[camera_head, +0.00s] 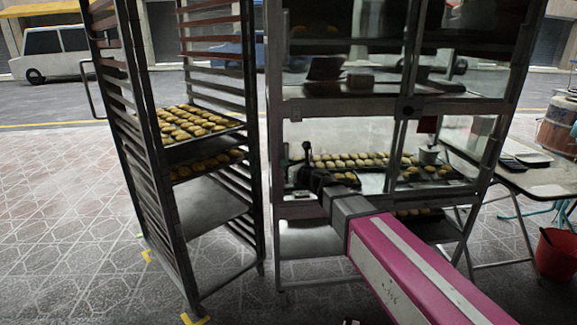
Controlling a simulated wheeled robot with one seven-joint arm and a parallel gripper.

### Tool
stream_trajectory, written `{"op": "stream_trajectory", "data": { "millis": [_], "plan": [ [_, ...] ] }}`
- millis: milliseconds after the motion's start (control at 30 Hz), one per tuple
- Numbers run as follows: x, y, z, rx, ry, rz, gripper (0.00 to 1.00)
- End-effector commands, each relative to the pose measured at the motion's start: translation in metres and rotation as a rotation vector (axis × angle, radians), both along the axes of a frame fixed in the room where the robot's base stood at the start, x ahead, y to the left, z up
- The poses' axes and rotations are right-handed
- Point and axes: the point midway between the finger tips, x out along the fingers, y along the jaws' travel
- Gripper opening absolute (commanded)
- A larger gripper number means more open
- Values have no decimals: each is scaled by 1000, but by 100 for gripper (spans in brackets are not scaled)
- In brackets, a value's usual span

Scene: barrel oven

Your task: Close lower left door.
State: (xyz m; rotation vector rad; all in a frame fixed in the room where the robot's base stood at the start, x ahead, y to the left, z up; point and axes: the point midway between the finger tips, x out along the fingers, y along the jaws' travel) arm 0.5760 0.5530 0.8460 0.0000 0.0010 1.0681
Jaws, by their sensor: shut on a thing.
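The lower left door (345,133) is a glass panel in the lower half of the metal display case (345,108). Rows of pastries (352,160) show behind it. My gripper (307,160) is dark and small in the picture, at the left part of this door. It appears shut on the lower left door, around its left edge or handle. The exact contact is hidden by the gripper itself, and I cannot tell how far the door stands open. The lower right door (445,140) is beside it, past a dark middle post.
A tall metal rack (145,150) with trays of pastries stands close on the left. A side table (540,180) and a red bucket (558,252) are on the right. Paved floor (60,200) lies open at the far left.

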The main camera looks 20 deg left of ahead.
Motion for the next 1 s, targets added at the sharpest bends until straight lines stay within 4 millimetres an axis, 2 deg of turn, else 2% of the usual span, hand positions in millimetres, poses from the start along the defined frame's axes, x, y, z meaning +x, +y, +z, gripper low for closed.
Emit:
{"op": "stream_trajectory", "data": {
  "millis": [33,67,100,567,767,1000],
  "plan": [
    [-3,5,0,1,-2,16,0],
    [-3,5,0,1,-2,16,24],
    [-3,5,0,1,-2,15,37],
    [-6,-5,0,1,0,8,38],
    [-20,-28,0,1,0,9,38],
    [-43,-68,1,2,-1,10,38]
  ]
}}
